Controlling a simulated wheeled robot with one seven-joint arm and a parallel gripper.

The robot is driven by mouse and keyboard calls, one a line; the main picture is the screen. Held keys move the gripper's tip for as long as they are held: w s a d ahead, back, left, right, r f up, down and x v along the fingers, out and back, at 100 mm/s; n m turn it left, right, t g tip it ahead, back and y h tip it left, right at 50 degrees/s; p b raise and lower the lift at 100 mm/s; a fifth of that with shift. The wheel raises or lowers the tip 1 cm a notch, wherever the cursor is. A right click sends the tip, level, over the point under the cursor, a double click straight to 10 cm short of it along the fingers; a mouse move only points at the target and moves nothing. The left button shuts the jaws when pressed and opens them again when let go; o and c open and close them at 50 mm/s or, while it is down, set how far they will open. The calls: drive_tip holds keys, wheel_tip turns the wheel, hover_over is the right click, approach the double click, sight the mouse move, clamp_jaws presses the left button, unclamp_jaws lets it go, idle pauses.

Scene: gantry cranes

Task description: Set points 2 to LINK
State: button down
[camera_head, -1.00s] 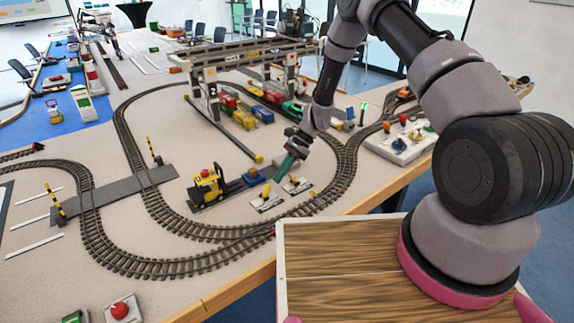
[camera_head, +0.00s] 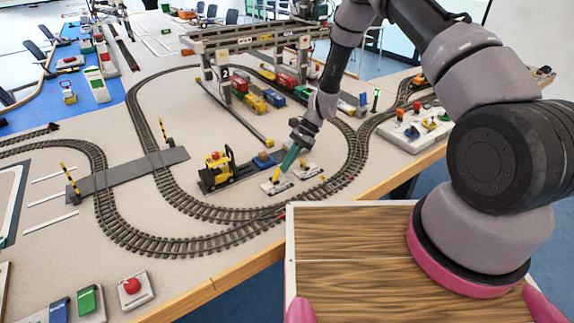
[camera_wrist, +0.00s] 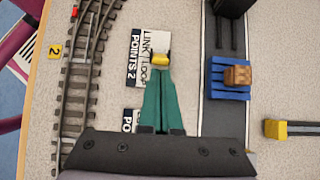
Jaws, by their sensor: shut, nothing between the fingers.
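The POINTS 2 plate (camera_wrist: 134,58) is white with a black label strip and the words LINK and LOOP, LINK towards the top of the wrist view. Its yellow lever handle (camera_wrist: 161,59) stands near the middle, beside the start of the LOOP word. In the head view this plate (camera_head: 277,188) is the left one of two. My gripper (camera_wrist: 161,128) has green fingers, shut and empty, with the tips right at the lower side of the handle; I cannot tell whether they touch. In the head view my gripper (camera_head: 285,168) is low over the plate.
A second plate (camera_wrist: 131,114) is partly hidden by my gripper. Curved track (camera_wrist: 75,100) runs left of the plates. The gantry crane (camera_head: 250,38) stands behind.

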sight(276, 173)
drive_tip(key=shift+s+a+r+t+h, duration=0.2)
drive_tip(key=shift+a+r+t+h, duration=0.15)
drive_tip(key=shift+t+h, duration=0.2)
drive_tip(key=shift+s+a+r+t+h, duration=0.4)
drive_tip(key=shift+a+t+h, duration=0.15)
drive_tip(key=shift+h, duration=0.4)
drive_tip(key=h, duration=0.1)
drive_tip(key=s+a+t+h, duration=0.1)
drive_tip(key=a+t+h, duration=0.1)
drive_tip(key=shift+s+r+h, duration=0.15)
drive_tip(key=shift+r+h, duration=0.15)
drive_tip(key=shift+d, duration=0.25)
drive_tip(key=shift+a+r, duration=0.1)
drive_tip(key=shift+r, duration=0.75)
